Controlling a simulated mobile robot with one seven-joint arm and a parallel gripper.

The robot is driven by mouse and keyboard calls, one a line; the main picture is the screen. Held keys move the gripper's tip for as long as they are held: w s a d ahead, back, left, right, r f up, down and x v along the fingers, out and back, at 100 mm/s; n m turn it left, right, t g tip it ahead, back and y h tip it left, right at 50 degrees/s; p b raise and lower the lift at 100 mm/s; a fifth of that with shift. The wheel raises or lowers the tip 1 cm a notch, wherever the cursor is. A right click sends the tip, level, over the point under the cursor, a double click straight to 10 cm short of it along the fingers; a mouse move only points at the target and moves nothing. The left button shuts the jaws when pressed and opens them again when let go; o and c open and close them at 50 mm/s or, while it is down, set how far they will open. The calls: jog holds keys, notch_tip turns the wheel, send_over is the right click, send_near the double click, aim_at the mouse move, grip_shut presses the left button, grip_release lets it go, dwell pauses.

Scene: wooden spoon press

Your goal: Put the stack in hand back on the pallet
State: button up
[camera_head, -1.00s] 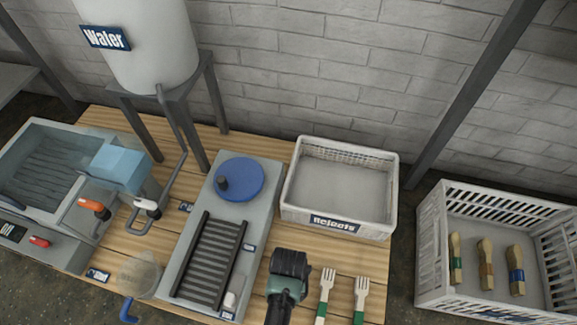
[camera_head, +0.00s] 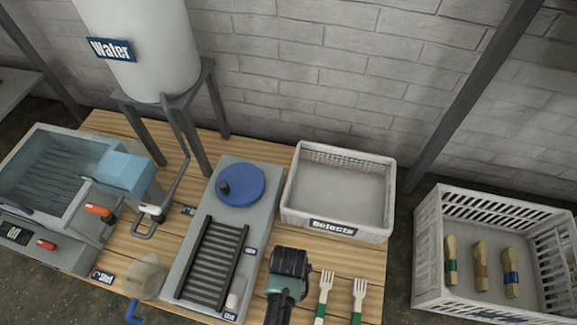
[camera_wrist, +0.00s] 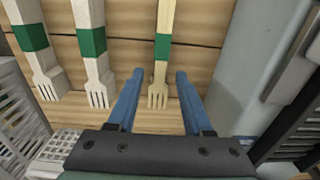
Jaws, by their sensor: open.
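My gripper (camera_head: 289,264) is over the front of the wooden bench. In the wrist view its two blue fingers (camera_wrist: 160,76) are open, one on each side of the tined end of a wooden fork piece with a green band (camera_wrist: 162,45), with gaps to both fingers. Whether this is one fork or a stack I cannot tell. In the head view my gripper hides it. Two more green-banded fork pieces (camera_head: 325,290) (camera_head: 359,294) lie side by side to the right of my gripper. I cannot identify a separate pallet.
A white Rejects crate (camera_head: 333,227) stands behind my gripper and looks empty. A grey unit with a black rack (camera_head: 212,262) and blue disc (camera_head: 240,184) is to the left. A right-hand crate (camera_head: 437,190) holds three banded wooden bundles (camera_head: 480,265).

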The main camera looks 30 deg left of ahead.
notch_tip(320, 180, up, 8)
jog(key=p, duration=0.4)
jog(key=shift+r, duration=0.2)
jog(key=w+r+m+t+y, duration=0.15)
jog(key=w+r+t, duration=0.75)
jog(key=w+r, duration=1.35)
jog(key=w+d+r+t, duration=0.25)
jog(key=r+t, duration=0.25)
jog(key=r, duration=1.2)
jog(key=s+d+r+t, duration=0.2)
jog(key=r+t, duration=0.2)
jog(key=r, duration=0.8)
jog(key=s+d+r+t, duration=0.1)
jog(key=d+r+t, duration=0.15)
jog(key=r, duration=0.95)
jog(key=s+d+r+m+t+h, duration=0.1)
jog(key=s+d+r+t, duration=0.2)
jog(key=s+r+t, duration=0.4)
jog(key=s+r, duration=0.5)
jog(key=r, duration=0.2)
jog(key=shift+r+m, duration=0.35)
jog(key=shift+r, duration=0.05)
